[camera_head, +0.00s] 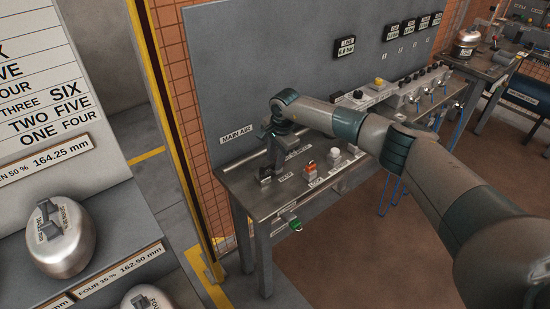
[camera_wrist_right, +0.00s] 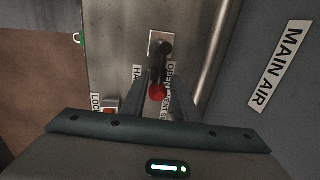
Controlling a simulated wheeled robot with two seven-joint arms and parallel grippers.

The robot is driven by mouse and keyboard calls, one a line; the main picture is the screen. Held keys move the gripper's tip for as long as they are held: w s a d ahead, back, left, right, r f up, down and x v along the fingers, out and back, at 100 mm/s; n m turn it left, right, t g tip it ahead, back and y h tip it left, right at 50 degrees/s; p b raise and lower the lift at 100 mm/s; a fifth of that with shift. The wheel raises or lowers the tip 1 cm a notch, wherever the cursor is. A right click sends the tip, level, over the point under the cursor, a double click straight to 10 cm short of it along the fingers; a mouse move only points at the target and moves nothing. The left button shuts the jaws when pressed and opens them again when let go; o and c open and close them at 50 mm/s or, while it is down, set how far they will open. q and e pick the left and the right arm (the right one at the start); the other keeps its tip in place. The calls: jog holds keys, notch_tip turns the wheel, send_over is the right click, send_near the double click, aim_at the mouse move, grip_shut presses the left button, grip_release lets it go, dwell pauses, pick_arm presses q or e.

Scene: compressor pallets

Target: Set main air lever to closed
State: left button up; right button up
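The main air lever has a red knob (camera_wrist_right: 157,91) and a dark shaft on a pale plate (camera_wrist_right: 159,40) in the right wrist view. My right gripper (camera_wrist_right: 157,76) has one finger on each side of the lever, with the knob between them. Gaps show beside the knob, but I cannot tell whether the fingertips touch the shaft. In the head view my right gripper (camera_head: 267,166) points down at the bench's left end, hiding most of the lever. An "OPEN" label lies by the lever, partly covered by a finger. My left gripper is not in view.
The metal bench (camera_head: 240,187) stands against a grey panel with a "MAIN AIR" label (camera_head: 237,136). An orange-red switch (camera_head: 310,167), a white knob (camera_head: 334,155) and a row of valves (camera_head: 428,90) lie to the right. A shelf with metal canisters (camera_head: 62,235) is at left.

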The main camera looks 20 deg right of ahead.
grip_shut()
jog(key=shift+d, duration=0.1)
dwell(1.2)
